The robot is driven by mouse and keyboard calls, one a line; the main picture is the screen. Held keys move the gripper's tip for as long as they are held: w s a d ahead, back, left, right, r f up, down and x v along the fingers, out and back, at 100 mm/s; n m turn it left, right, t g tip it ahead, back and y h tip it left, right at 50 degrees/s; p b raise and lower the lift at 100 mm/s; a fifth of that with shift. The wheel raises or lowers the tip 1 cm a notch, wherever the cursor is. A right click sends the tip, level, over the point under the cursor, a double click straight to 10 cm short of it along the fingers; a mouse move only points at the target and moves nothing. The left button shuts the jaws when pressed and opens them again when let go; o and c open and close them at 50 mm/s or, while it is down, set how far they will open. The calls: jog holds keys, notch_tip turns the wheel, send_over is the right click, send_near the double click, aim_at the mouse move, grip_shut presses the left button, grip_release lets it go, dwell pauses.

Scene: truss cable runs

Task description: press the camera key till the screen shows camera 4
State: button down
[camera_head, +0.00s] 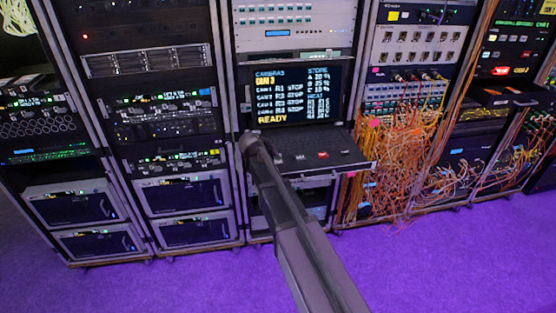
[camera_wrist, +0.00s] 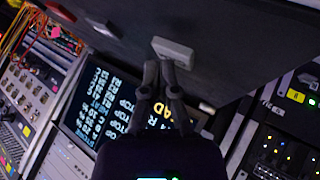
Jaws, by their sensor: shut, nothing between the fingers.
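The screen (camera_head: 293,92) in the middle rack shows "CAMERAS" with "CAM 3" in yellow beneath it, several smaller lines, and "READY" at the bottom. It shows rotated in the wrist view (camera_wrist: 93,103), partly behind my gripper. Below the screen is a dark pull-out key tray (camera_head: 308,163) with a red key (camera_head: 323,155) and other keys. My gripper (camera_wrist: 161,66) is shut and empty, its fingertips right by a light grey key (camera_wrist: 174,52). I cannot tell whether they touch it. In the head view my arm covers the tray's left end. No key label is legible.
Orange cables (camera_head: 400,160) hang in a dense bundle on the rack right of the tray. Another open drawer (camera_head: 510,95) sticks out farther right. Racks stand close on both sides. The purple floor (camera_head: 430,265) in front is clear.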

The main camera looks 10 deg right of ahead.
aim_at(277, 161)
jog(key=shift+r+p, duration=0.45)
jog(key=shift+r, duration=0.15)
jog(key=shift+r+p, duration=2.5)
dwell(1.5)
jog(key=s+f+g+y, duration=0.2)
jog(key=s+g+y, duration=0.1)
jog(key=s, duration=1.1)
jog(key=s+f+g+y, duration=0.3)
jog(key=s, duration=1.1)
jog(key=shift+s+d+f+n+y, duration=0.25)
jog(key=shift+s+f+n+y, duration=0.05)
jog(key=shift+s+f+y, duration=0.1)
jog(key=shift+w, duration=0.1)
